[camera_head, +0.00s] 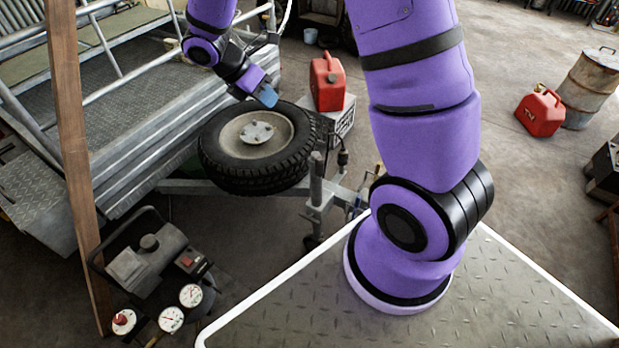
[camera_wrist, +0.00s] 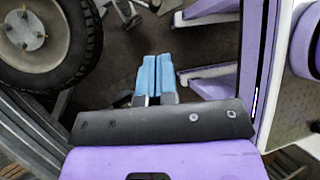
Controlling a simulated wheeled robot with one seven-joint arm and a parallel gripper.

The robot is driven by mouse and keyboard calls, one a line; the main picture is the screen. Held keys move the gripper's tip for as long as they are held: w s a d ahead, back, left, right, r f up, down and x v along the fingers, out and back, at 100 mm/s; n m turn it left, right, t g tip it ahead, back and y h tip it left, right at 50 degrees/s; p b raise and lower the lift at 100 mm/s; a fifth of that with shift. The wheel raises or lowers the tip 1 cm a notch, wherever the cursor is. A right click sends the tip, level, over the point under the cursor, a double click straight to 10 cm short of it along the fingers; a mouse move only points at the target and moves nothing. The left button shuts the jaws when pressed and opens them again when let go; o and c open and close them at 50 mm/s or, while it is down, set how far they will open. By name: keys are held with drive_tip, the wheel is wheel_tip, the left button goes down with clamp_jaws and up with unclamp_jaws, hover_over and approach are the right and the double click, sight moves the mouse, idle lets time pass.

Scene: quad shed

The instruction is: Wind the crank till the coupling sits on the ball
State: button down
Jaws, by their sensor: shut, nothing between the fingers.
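My gripper (camera_head: 267,96) is above the right rear edge of the spare wheel (camera_head: 250,143) in the head view. Its blue fingers (camera_wrist: 156,80) are closed together and empty in the wrist view. A grey upright jockey post (camera_head: 316,195) stands on the trailer's drawbar, just right of the wheel and below my gripper in the picture. I cannot make out the crank handle clearly at its top. The drawbar's front end (camera_head: 352,204) is partly hidden behind my arm, so the coupling is not clear. I cannot pick out the ball.
The trailer (camera_head: 130,130) with metal rails fills the left. A wooden post (camera_head: 70,150) stands in front of it. A red fuel can (camera_head: 327,82) sits on a grey box right of the wheel. A compressor (camera_head: 150,265) stands lower left. Another red can (camera_head: 541,111) and a drum (camera_head: 590,85) are far right.

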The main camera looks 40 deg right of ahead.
wheel_tip(320, 180, down, 26)
drive_tip(key=a+n+g+h, duration=0.1)
drive_tip(key=n+h, duration=0.2)
drive_tip(key=n, duration=0.9)
drive_tip(key=d+r+x, duration=0.1)
drive_tip(key=r+x, duration=0.1)
drive_tip(key=x, duration=1)
drive_tip(key=shift+s+d+n, duration=0.3)
drive_tip(key=shift+s+d, duration=0.05)
